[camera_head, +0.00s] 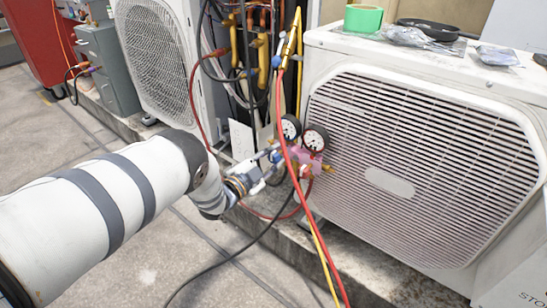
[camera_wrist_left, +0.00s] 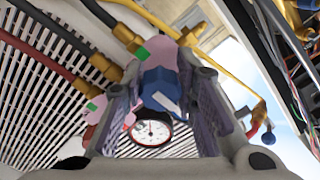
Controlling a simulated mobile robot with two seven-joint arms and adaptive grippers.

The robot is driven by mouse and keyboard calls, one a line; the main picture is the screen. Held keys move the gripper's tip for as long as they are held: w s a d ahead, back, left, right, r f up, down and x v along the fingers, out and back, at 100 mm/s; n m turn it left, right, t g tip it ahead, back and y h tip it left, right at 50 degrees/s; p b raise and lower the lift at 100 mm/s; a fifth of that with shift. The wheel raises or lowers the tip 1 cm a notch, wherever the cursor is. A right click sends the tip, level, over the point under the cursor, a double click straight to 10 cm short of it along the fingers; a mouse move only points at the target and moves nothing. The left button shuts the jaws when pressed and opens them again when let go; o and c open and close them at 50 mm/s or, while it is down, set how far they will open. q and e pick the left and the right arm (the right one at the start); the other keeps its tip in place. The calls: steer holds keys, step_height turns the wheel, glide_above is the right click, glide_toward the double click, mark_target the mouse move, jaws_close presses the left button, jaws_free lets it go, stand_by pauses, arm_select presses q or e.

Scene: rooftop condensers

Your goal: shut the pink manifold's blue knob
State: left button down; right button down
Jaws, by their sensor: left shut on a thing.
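The pink manifold (camera_head: 311,163) hangs in front of the white condenser's grille, with two round dial gauges (camera_head: 315,138) above it. In the left wrist view its pink body (camera_wrist_left: 168,52) shows beyond my fingers. The blue knob (camera_wrist_left: 160,82), with a pale stripe on it, sits between my two finger pads. My left gripper (camera_head: 274,160) reaches the manifold from the left and is shut on this knob. In the head view the fingers largely hide the knob. One gauge (camera_wrist_left: 152,131) shows between the fingers in the wrist view. My right gripper is in neither view.
Red and yellow hoses (camera_head: 291,170) hang close in front of the manifold. The white condenser (camera_head: 400,183) stands right behind it, with green tape (camera_head: 363,18) and bagged parts on top. Pipes and cables crowd the gap behind. Bare concrete floor (camera_head: 150,262) lies in front.

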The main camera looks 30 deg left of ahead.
arm_select(q)
steer(key=c, duration=1.3)
jaws_free()
steer(key=shift+r, duration=0.1)
steer(key=shift+s, duration=0.25)
steer(key=s, duration=0.3)
steer(key=s+a, duration=0.1)
steer(key=s, duration=0.7)
steer(key=shift+s+a, duration=0.2)
steer(key=shift+a, duration=0.1)
